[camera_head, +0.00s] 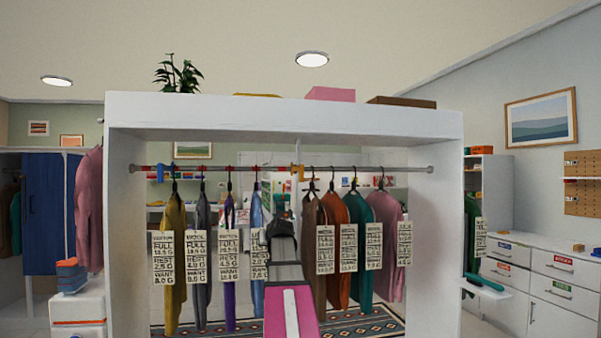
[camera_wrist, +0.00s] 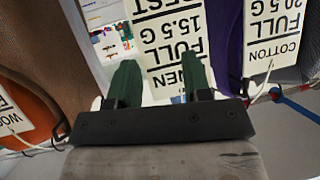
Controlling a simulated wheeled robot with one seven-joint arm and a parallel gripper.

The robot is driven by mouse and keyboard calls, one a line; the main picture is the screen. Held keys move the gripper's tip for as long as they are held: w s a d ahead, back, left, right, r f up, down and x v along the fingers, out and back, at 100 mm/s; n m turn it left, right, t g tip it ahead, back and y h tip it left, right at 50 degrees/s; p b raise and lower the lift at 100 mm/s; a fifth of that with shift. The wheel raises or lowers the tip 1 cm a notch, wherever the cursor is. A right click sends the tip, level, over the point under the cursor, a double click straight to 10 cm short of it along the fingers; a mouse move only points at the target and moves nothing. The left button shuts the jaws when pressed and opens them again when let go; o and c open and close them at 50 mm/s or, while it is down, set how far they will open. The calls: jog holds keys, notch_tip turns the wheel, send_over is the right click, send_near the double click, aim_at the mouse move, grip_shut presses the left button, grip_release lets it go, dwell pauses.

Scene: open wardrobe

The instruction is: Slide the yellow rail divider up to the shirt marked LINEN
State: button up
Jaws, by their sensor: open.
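The yellow-orange rail divider (camera_head: 297,172) hangs on the rail near its middle, just left of the brown shirt's hanger. The light-blue shirt (camera_head: 257,215) hangs left of it, with a gap of bare rail between. Its tag (camera_head: 258,258) is partly covered by my arm. In the wrist view an upside-down tag (camera_wrist: 176,45) ending in "NEN" shows behind my fingers. My gripper (camera_head: 282,222) is below the rail, between the light-blue and brown shirts. Its two green fingers (camera_wrist: 160,80) are apart with nothing clearly between them. The divider is not visible in the wrist view.
A purple shirt (camera_head: 229,215) hangs close left of the light-blue one; brown (camera_head: 323,220), orange and teal shirts crowd the right. A blue piece (camera_head: 160,173) sits at the rail's left end. White wardrobe side walls (camera_head: 433,230) bound the space.

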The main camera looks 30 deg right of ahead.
jog(key=s+d+r+t+h, duration=0.1)
jog(key=d+r, duration=0.3)
jog(key=r, duration=0.3)
jog(key=s+d+r+t+h, duration=0.15)
jog(key=d+r, duration=0.25)
jog(key=r, duration=0.4)
jog(key=m+t+h, duration=0.1)
jog(key=t+h, duration=0.1)
send_near(300, 170)
jog(key=w+d, duration=0.2)
jog(key=x, duration=1)
jog(key=shift+w, duration=0.25)
grip_shut()
